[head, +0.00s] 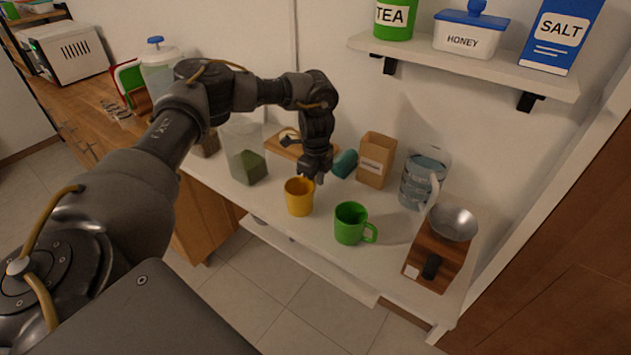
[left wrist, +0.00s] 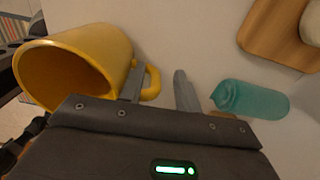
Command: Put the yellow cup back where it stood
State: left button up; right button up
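The yellow cup (head: 299,198) stands upright on the white counter, near its front edge, left of the green cup (head: 350,224). My left gripper (head: 316,178) is at the cup's handle side, low over the counter. In the left wrist view the yellow cup (left wrist: 88,62) fills the upper left. My left gripper's two fingers (left wrist: 159,88) are spread apart there, with the handle between them. A gap shows between the handle and the right finger. My right gripper is in neither view.
A teal bottle (left wrist: 250,98) lies near the right finger; it also shows in the head view (head: 345,163). A brown carton (head: 376,160), a glass jar (head: 247,165) and a scale (head: 440,250) stand around. A shelf (head: 470,67) hangs above.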

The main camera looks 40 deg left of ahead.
pick_arm(q)
notch_tip(320, 180, up, 12)
jog(key=shift+r, duration=0.2)
dwell(0.4)
dwell(0.4)
